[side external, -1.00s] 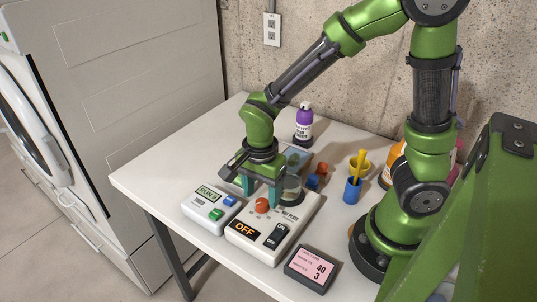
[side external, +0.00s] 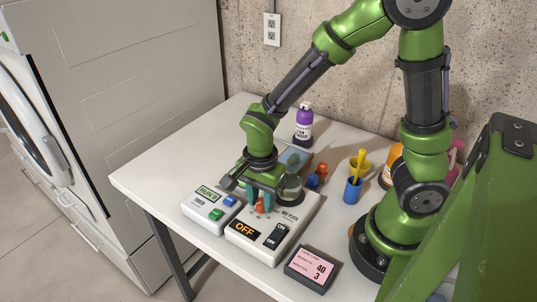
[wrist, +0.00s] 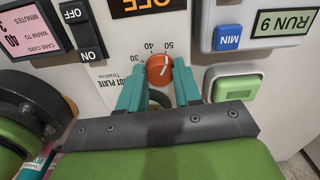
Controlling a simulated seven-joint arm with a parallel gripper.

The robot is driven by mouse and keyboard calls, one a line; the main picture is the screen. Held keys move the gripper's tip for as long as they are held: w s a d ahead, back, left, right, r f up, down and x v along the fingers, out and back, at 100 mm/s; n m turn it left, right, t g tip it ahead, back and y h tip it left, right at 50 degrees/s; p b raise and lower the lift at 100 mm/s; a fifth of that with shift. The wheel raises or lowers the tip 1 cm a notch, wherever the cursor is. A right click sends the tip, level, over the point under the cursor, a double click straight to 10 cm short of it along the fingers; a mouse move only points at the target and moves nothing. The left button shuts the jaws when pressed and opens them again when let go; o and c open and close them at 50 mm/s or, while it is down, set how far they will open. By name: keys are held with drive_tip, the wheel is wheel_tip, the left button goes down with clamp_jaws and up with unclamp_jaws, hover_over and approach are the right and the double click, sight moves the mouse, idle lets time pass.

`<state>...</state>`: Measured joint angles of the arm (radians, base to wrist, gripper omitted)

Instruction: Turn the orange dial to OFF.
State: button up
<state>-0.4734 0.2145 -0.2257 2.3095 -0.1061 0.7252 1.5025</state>
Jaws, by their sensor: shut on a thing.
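The orange dial (side external: 260,205) sits on the white hot plate unit (side external: 262,252). In the wrist view the dial (wrist: 159,69) shows a light pointer line tilted to the upper right, near the 50 mark; 30 and 40 are printed to its left. My gripper (wrist: 158,80) has its teal fingers on either side of the dial and is shut on it. In the side view my gripper (side external: 261,200) reaches down over the dial from behind. The unit's display (side external: 244,229) reads OFF in orange. The lower rim of the dial's scale is hidden by the fingers.
A black ON/OFF switch (side external: 277,236) is on the same unit. The RUN 9 box (side external: 210,208) with blue and green buttons stands close on the left. A dark box with a pink screen (side external: 311,267) lies at the right. A blue cup (side external: 353,189) stands behind.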

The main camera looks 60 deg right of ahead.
drive_tip(key=shift+n, duration=0.3)
drive_tip(key=n, duration=0.3)
drive_tip(key=shift+n, duration=0.4)
drive_tip(key=n, duration=0.3)
drive_tip(key=shift+n, duration=0.3)
drive_tip(key=n, duration=0.4)
drive_tip(key=shift+d, duration=0.1)
drive_tip(key=n, duration=0.4)
drive_tip(key=shift+s, duration=0.1)
drive_tip(key=n, duration=0.5)
drive_tip(key=shift+n, duration=0.3)
drive_tip(key=n, duration=0.5)
drive_tip(key=shift+n, duration=0.3)
drive_tip(key=o, duration=1)
